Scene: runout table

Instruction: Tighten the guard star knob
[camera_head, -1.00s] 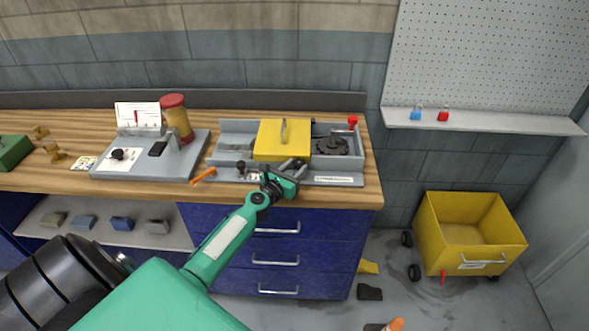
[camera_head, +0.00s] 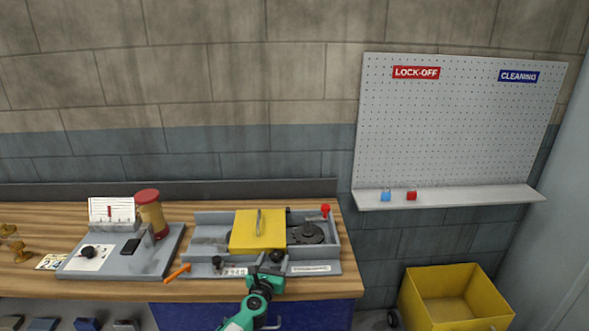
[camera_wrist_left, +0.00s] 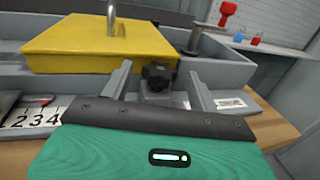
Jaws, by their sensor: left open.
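The yellow guard (camera_head: 243,232) lies closed-looking over the middle of the grey machine (camera_head: 200,218). A black star knob (camera_wrist_left: 158,76) sits at the guard's front edge; it also shows in the head view (camera_head: 277,256). My left gripper (camera_wrist_left: 161,70) is open, with one finger on each side of the star knob and gaps visible between. In the head view my left gripper (camera_head: 268,270) is at the machine's front edge, partly covering the area below the knob. My right gripper is in neither view.
A red knob (camera_head: 325,210) stands at the machine's right back, near a dark round part (camera_head: 305,234). Another black knob (camera_head: 217,261) and an orange tool (camera_head: 178,272) are at the front left. A grey console (camera_head: 120,262) and red-lidded jar (camera_head: 151,214) stand left.

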